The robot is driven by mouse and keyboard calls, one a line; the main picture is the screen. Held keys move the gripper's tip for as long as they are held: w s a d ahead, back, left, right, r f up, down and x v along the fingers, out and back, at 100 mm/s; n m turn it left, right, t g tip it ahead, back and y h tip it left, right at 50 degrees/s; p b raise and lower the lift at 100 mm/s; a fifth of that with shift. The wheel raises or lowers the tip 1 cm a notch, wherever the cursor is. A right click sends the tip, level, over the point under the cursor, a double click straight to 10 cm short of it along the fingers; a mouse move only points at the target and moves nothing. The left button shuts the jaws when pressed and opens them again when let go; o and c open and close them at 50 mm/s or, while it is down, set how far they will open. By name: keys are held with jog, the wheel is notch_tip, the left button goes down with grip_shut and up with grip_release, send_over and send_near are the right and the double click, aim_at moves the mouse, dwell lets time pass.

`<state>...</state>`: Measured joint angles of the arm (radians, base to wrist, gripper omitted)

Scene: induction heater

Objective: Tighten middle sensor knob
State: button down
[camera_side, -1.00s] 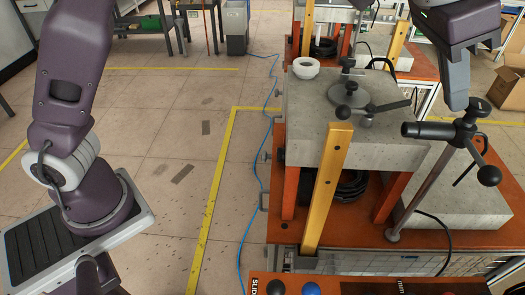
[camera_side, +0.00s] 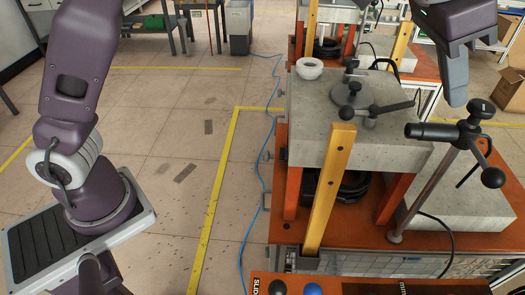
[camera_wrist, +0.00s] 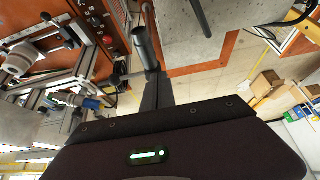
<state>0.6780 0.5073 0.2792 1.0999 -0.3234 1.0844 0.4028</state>
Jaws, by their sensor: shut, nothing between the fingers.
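The sensor (camera_side: 430,131) is a black cylinder held by a clamp on a tilted metal post (camera_side: 425,190) at the right in the side view. The clamp has a black top knob (camera_side: 482,109) and a round lower-right knob (camera_side: 492,177). I cannot tell for certain which is the middle knob. My gripper (camera_side: 456,101) is shut and empty, pointing down just above and left of the top knob, with no visible grip on it. Its fingers also show in the wrist view (camera_wrist: 158,92), beside a dark cylinder (camera_wrist: 146,46); the knobs are not clear there.
A grey block (camera_side: 310,120) stands on the orange bench (camera_side: 285,235), left of the sensor. It carries a white ring (camera_side: 309,68) and a black-knobbed holder with a lever (camera_side: 385,108). A yellow upright bar (camera_side: 331,190) stands in front.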

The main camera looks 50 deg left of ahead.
notch_tip(320, 180, up, 6)
jog(key=shift+s+a, duration=0.15)
jog(key=shift+a, duration=0.05)
dwell(0.3)
notch_tip(320, 180, down, 6)
jog(key=s+d, duration=0.1)
jog(key=d, duration=0.1)
jog(key=shift+s+d, duration=0.2)
jog(key=shift+s, duration=0.2)
jog(key=shift+w, duration=0.2)
dwell(0.5)
